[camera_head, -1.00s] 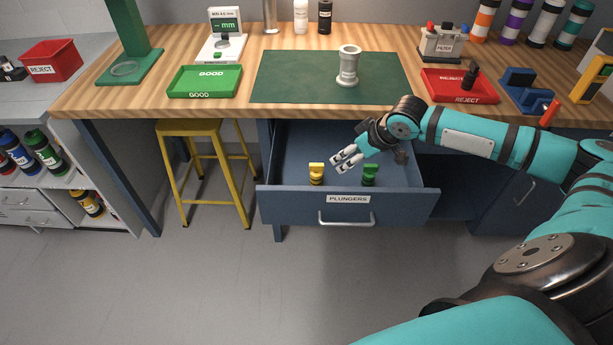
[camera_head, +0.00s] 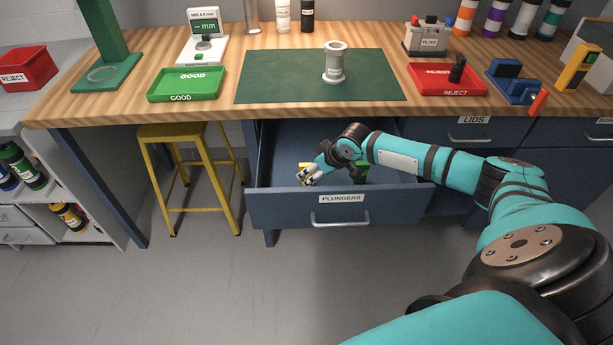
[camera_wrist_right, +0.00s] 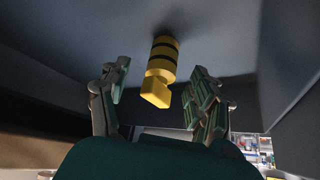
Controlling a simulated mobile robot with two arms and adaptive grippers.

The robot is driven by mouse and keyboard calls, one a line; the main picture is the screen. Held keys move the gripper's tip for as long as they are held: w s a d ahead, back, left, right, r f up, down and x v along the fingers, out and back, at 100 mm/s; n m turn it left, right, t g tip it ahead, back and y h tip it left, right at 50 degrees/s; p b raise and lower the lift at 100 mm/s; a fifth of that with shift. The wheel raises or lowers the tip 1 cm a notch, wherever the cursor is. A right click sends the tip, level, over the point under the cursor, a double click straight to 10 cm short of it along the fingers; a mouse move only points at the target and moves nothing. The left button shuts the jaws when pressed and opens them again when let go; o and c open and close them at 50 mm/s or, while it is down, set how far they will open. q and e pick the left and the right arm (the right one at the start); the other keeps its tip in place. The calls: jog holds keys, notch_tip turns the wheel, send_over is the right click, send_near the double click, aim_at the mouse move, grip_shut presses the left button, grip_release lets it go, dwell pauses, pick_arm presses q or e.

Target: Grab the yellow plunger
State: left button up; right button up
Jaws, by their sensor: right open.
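The yellow plunger (camera_wrist_right: 162,62) has dark bands and stands in the open drawer. In the right wrist view it lies ahead, between the two spread fingers of my right gripper (camera_wrist_right: 163,88), with space on both sides. In the head view my right gripper (camera_head: 308,175) is down in the drawer and covers most of the yellow plunger (camera_head: 305,165). The green plunger (camera_head: 361,172) stands to its right, partly behind my right arm. My right gripper is open and holds nothing. My left gripper is not in view.
The drawer labelled PLUNGERS (camera_head: 265,212) is pulled out, its front wall close to my gripper. The wooden bench top overhangs the back. A green mat (camera_head: 280,80) with a grey cylinder (camera_head: 335,62) lies above. A yellow stool (camera_head: 170,132) stands left.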

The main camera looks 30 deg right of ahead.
aim_at(307, 177)
jog(key=x, duration=0.5)
jog(key=shift+a+f, duration=0.15)
jog(key=shift+a, duration=0.05)
grip_shut()
